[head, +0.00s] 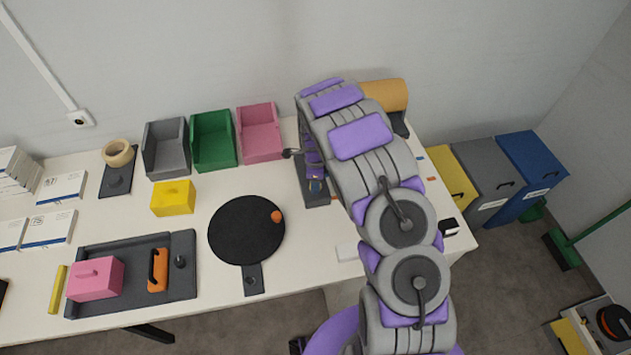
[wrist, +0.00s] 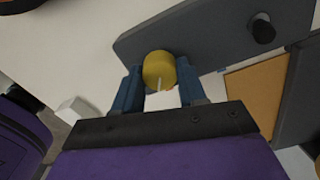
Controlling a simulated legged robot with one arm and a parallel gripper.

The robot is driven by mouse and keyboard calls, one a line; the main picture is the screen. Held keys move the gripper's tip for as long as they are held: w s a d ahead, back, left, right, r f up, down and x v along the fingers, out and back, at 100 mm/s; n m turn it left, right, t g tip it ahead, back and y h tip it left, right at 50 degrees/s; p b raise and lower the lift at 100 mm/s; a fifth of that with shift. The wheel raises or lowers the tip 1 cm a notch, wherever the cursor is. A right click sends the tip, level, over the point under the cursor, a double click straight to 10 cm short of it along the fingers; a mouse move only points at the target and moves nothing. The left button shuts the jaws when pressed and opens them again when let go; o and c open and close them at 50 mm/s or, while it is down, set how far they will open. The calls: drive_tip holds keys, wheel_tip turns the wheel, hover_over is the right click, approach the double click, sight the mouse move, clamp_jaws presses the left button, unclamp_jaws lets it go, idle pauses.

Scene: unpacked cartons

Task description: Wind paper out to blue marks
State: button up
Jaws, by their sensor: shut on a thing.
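My gripper (wrist: 158,88) is shut on a round yellow knob (wrist: 158,66) in the wrist view, with a blue finger on either side. The knob is at the rounded end of a grey bar (wrist: 205,38), which also carries a dark knob (wrist: 262,29). A flat tan piece (wrist: 262,90), which looks like paper, lies beside the bar. In the head view the tan paper roll (head: 387,94) is at the table's back right, partly behind my arm. A small blue mark (head: 421,158) shows on the table right of my arm. My arm hides any paper between.
A black disc (head: 246,230) with an orange knob lies mid-table. Grey, green and pink bins (head: 213,140) stand at the back. A yellow box (head: 172,198) and a dark tray (head: 185,265) are further left. Coloured floor bins (head: 530,165) stand beyond the right edge.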

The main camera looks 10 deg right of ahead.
drive_tip(key=shift+w+r, duration=0.1)
drive_tip(key=shift+w, duration=0.1)
drive_tip(key=o, duration=1.1)
drive_tip(key=shift+s, duration=0.1)
drive_tip(key=shift+c, duration=0.2)
wheel_tip(320, 180, up, 17)
drive_tip(key=p, duration=0.2)
drive_tip(key=shift+r, duration=0.15)
drive_tip(key=s+d+r+n, duration=0.1)
drive_tip(key=s+r+n, duration=0.45)
drive_tip(key=s, duration=0.45)
drive_tip(key=s+d+r+n, duration=0.1)
drive_tip(key=s+r+n, duration=0.3)
drive_tip(key=s+r, duration=0.45)
drive_tip(key=s+a+n+g+b, duration=0.1)
drive_tip(key=s+n, duration=1)
drive_tip(key=s, duration=1.3)
drive_tip(key=shift+a+g, duration=0.4)
drive_tip(key=shift+a, duration=0.1)
